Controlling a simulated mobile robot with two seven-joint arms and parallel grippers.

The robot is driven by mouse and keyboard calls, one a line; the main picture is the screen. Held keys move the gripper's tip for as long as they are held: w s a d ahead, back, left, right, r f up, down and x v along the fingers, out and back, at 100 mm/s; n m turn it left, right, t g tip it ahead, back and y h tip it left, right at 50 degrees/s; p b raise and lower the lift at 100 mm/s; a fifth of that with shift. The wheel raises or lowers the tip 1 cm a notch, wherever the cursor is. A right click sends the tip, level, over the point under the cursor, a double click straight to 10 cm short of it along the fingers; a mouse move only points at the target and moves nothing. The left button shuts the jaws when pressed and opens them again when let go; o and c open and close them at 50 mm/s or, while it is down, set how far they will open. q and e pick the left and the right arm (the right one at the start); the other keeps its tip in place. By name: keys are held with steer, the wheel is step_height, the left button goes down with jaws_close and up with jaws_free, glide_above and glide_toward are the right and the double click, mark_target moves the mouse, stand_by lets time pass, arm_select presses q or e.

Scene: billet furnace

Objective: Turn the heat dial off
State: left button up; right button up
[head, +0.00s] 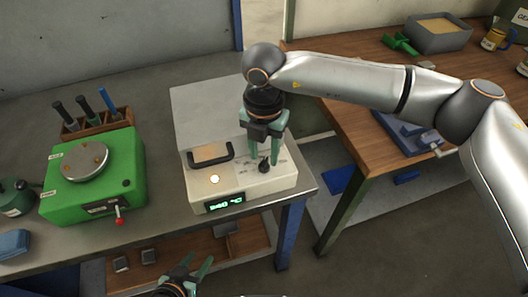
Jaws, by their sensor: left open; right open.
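The billet furnace (187,107) is a pale box on the steel bench, with a black handle (212,157) and a green lit display (225,202) on its front edge. The display's digits are too small to read surely. The black heat dial (264,167) sits on the right of its top panel. My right gripper (264,159) points down over the dial. Its open green fingers are to either side of the dial; I cannot tell whether they touch it. My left gripper (199,258) is open and empty at the bottom edge, in front of the bench.
A green machine (128,160) with a round plate and red-tipped lever stands left of the furnace. Behind it is a wooden rack (95,122) of tools. A wooden table (345,110) stands at right, across a gap. A round white light (214,179) glows on the furnace panel.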

steer(key=shift+f, duration=0.85)
steer(key=shift+c, duration=0.3)
jaws_close()
